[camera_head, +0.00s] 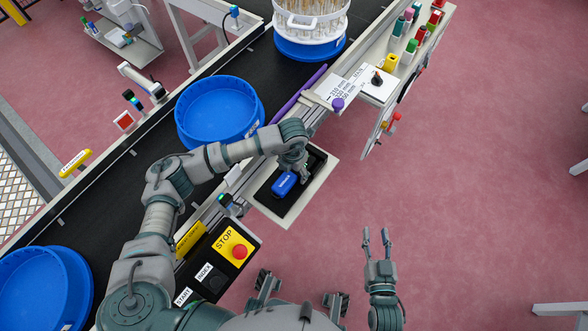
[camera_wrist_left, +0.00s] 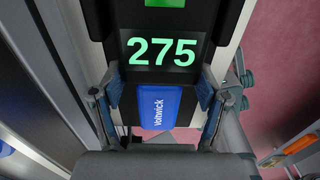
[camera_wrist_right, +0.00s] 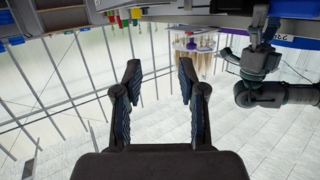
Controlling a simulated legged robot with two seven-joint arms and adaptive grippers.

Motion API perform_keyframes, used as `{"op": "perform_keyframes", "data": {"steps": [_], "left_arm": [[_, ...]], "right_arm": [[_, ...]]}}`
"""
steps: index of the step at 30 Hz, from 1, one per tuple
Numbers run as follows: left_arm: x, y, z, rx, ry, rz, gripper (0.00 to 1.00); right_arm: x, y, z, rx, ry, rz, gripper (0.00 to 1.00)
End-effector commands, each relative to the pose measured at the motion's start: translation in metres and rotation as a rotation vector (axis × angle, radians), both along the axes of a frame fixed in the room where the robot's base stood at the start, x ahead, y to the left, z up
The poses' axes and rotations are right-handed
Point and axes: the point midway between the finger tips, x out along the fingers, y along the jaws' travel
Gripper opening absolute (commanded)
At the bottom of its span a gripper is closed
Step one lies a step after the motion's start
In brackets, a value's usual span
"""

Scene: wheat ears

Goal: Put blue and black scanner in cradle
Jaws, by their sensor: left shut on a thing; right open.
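The blue and black scanner (camera_head: 285,183) is at the black cradle (camera_head: 264,196) on a pale shelf beside the conveyor. My left gripper (camera_head: 296,166) is shut on the scanner, coming from above. In the left wrist view its fingers (camera_wrist_left: 160,97) flank the blue body marked Vohwick (camera_wrist_left: 160,107), below a black display reading 275 in green. I cannot tell whether the scanner rests in the cradle or hangs just above it. My right gripper (camera_head: 376,240) is open and empty over the floor at lower right; it also shows in the right wrist view (camera_wrist_right: 159,75).
A black conveyor (camera_head: 150,150) runs diagonally, carrying blue tubs (camera_head: 218,108) and a white basket of wheat ears (camera_head: 310,20). A control box with a red STOP button (camera_head: 239,251) stands left of the shelf.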

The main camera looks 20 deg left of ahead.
Motion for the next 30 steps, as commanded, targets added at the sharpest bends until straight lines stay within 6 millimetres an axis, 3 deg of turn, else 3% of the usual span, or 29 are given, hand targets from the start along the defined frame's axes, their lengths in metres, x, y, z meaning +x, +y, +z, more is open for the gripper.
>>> {"op": "perform_keyframes", "data": {"steps": [9, 10, 13, 24, 30], "left_arm": [[0.000, 0.000, -0.001, 0.000, -0.002, 0.000, 0.28], [0.000, 0.000, -0.002, 0.001, -0.001, 0.000, 0.77], [0.000, -0.001, -0.002, 0.000, -0.002, 0.000, 1.00], [0.000, 0.000, 0.001, 0.000, -0.003, 0.000, 1.00], [0.001, -0.001, 0.033, -0.001, -0.008, 0.000, 1.00]], "right_arm": [[0.001, 0.000, 0.003, 0.005, -0.015, 0.000, 0.41], [0.001, 0.000, 0.003, 0.005, -0.017, 0.000, 0.41], [0.003, 0.000, 0.002, 0.005, -0.015, 0.000, 0.41], [0.003, 0.000, 0.004, 0.005, -0.016, 0.000, 0.41], [-0.009, -0.006, -0.013, -0.035, 0.119, -0.003, 0.41]]}}
